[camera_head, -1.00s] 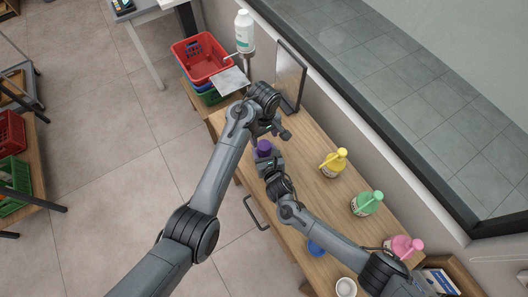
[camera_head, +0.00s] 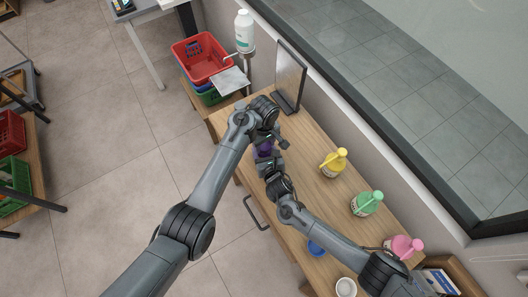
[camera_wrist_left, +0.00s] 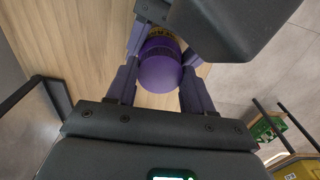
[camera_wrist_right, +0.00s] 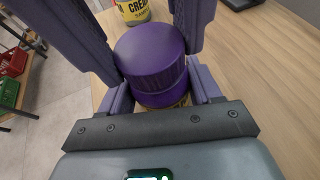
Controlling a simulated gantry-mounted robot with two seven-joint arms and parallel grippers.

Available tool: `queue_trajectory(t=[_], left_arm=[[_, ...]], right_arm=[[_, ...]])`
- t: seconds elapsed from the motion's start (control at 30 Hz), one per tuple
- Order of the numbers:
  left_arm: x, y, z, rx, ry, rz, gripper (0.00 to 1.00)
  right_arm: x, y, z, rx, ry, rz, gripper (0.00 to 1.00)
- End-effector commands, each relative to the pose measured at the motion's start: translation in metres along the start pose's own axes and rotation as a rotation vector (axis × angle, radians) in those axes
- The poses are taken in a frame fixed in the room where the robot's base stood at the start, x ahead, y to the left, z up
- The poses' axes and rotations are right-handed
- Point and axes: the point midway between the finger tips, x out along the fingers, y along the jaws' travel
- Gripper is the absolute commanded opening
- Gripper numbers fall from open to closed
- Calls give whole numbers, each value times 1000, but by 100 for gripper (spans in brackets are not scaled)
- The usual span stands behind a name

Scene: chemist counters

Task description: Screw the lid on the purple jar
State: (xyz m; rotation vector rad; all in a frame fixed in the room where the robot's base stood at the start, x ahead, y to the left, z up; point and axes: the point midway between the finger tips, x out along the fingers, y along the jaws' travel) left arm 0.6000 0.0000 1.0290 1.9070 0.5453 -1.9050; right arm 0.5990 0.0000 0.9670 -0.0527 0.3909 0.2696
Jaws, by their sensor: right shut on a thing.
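The purple jar (camera_wrist_right: 163,101) stands upright, with its purple lid (camera_wrist_right: 150,55) sitting on top. I cannot tell how tightly the lid is seated. My right gripper (camera_wrist_right: 160,93) is shut on the jar's body from the side. My left gripper (camera_wrist_left: 160,85) is above, its two fingers on either side of the lid (camera_wrist_left: 160,74); they look open and very close to the lid's sides. In the head view the jar (camera_head: 265,148) is mostly hidden by the two grippers on the wooden counter.
A dark upright panel (camera_head: 289,80) stands beyond my left gripper.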

Motion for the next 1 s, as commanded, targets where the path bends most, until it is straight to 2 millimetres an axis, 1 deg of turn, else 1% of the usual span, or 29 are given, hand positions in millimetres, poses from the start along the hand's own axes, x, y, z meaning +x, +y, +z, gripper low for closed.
queue_trajectory(t=[0.03, 0.2, 0.23, 0.37, 0.43, 0.47, 0.57, 0.77, 0.8, 0.9, 1.0], left_arm=[[0, 0, 0, 0, 0, 0, 42], [0, 0, 0, 0, -1, 0, 16], [0, 0, 0, 0, -1, 0, 14], [0, 0, 0, 49, -1, -1, 13], [0, 0, 0, 145, -1, -1, 13], [1, 0, 0, 204, -1, -1, 13], [1, 0, 0, 459, -1, 0, 13], [1, 0, -1, 1041, 0, -1, 13], [1, 0, -1, 1159, -1, -2, 13], [2, 0, -1, 1425, -1, -3, 13], [2, 0, -1, 1617, 0, -3, 13]], right_arm=[[0, 0, 0, 0, 1, -1, 0], [0, 0, 0, 0, 1, -1, 0], [0, 0, 0, 0, 1, -1, 0], [0, 0, 0, 0, 1, -1, 0], [0, 0, 0, 0, 1, -1, 0], [0, 0, 0, 0, 1, -1, 0], [0, 0, 0, 0, 1, -1, 0], [0, 0, 0, 0, 1, -1, 0], [0, 0, 0, 0, 1, -1, 0], [0, -1, 0, 0, 1, -1, 0], [0, 0, 0, 0, 1, -1, 0]])
